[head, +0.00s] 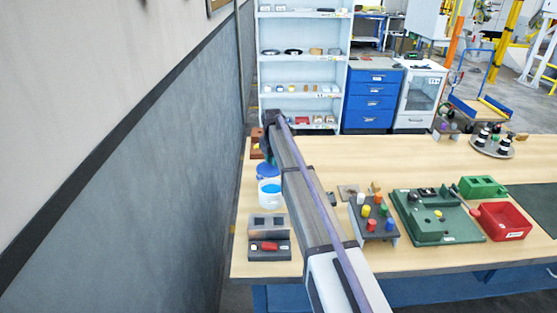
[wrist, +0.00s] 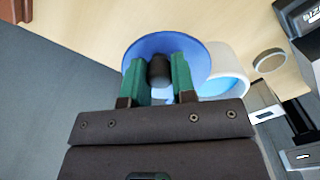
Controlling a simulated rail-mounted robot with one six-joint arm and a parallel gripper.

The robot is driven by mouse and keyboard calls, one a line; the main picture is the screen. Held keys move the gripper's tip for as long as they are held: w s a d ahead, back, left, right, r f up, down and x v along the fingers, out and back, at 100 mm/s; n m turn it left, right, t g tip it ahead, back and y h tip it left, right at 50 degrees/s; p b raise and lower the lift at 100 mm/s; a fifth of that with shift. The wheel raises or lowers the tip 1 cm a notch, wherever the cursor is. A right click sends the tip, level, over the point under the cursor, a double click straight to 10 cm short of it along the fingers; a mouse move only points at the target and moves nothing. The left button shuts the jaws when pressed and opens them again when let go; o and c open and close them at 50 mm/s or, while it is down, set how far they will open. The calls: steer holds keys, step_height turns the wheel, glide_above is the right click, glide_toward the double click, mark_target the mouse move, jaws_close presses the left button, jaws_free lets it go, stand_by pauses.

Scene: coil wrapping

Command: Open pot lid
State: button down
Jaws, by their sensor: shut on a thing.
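My gripper (wrist: 158,72) has green fingers shut on the black knob (wrist: 159,70) of the blue round pot lid (wrist: 145,47) in the wrist view. The white pot (wrist: 232,66) is to the right of the lid, partly behind it, with its round mouth and light blue inside partly showing. In the head view the blue lid (head: 266,170) shows just above the white and blue pot (head: 269,198), at the left end of the table. The lid is off the pot's mouth. My arm hides most of the gripper there.
A grey block fixture with a red part (head: 268,246) stands in front of the pot. A peg stand (head: 374,215), a green board (head: 437,217) and a red bin (head: 504,224) are to the right. A grey wall (head: 150,190) rises left of the table (head: 430,150).

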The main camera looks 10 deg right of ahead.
steer(key=c, duration=0.9)
jaws_free()
steer(key=shift+a, duration=0.1)
steer(key=shift+c, duration=0.2)
step_height(320, 180, up, 11)
steer(key=p, duration=1)
steer(key=shift+p, duration=0.4)
steer(key=s+a+f+m+b, duration=0.1)
steer(key=s+m, duration=0.7)
steer(key=s, duration=0.6)
steer(key=s+a+f+m+b, duration=0.2)
steer(key=s+m, duration=0.6)
steer(key=s, duration=0.7)
steer(key=s+a+f+m+b, duration=0.1)
steer(key=s+f+m+b, duration=0.1)
steer(key=s+m, duration=0.7)
steer(key=s, duration=0.5)
steer(key=shift+s+a, duration=0.25)
steer(key=shift+s, duration=0.05)
